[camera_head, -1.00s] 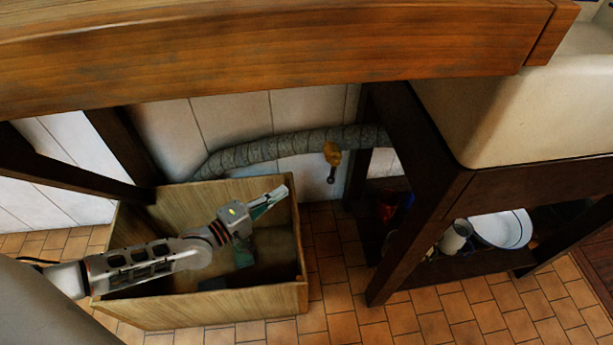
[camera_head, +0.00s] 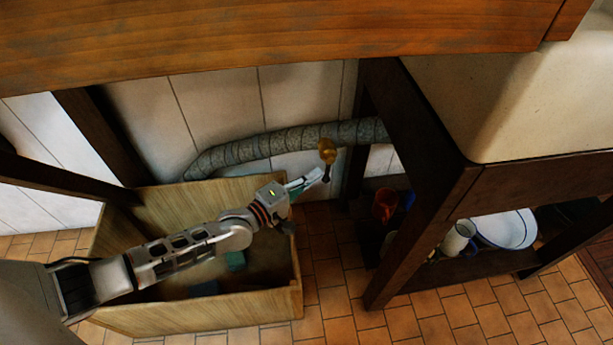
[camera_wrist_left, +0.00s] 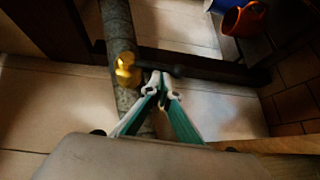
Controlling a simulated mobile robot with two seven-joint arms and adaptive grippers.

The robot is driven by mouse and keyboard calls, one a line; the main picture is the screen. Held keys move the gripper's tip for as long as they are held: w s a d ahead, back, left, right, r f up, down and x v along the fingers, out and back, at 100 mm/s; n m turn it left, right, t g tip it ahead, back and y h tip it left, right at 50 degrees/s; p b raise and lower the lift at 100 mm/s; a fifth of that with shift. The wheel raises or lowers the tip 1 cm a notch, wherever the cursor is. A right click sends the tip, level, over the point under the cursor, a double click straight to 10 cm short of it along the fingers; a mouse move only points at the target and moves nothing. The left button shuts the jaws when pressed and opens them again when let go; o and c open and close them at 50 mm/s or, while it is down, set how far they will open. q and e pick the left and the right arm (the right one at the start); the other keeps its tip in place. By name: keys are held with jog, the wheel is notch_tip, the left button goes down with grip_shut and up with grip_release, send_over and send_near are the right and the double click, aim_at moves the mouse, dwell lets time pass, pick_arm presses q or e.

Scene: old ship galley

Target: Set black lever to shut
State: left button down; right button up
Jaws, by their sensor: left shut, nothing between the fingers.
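The black lever (camera_head: 326,174) hangs down from a brass valve body (camera_head: 327,150) on a grey lagged pipe along the wall. My left gripper (camera_head: 318,175) is shut and empty, with its tips right beside the lever in the head view. In the left wrist view the brass valve (camera_wrist_left: 126,69) is just left of the fingertips (camera_wrist_left: 160,80), and the dark lever (camera_wrist_left: 185,71) runs right from it, just beyond the tips. I cannot tell whether the tips touch the lever. My right gripper is not in view.
A wooden crate (camera_head: 200,312) with a few dark items stands below my left arm. A wooden counter edge (camera_head: 270,45) crosses above. Right of the valve, a dark wooden sink stand (camera_head: 415,200) holds a red mug (camera_head: 384,205) and a white basin (camera_head: 505,230).

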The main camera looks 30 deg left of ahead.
pick_arm(q)
jog(key=shift+w+d+f, duration=0.15)
jog(key=shift+w+d, duration=0.1)
jog(key=shift+d, duration=0.35)
jog(key=shift+a, duration=0.15)
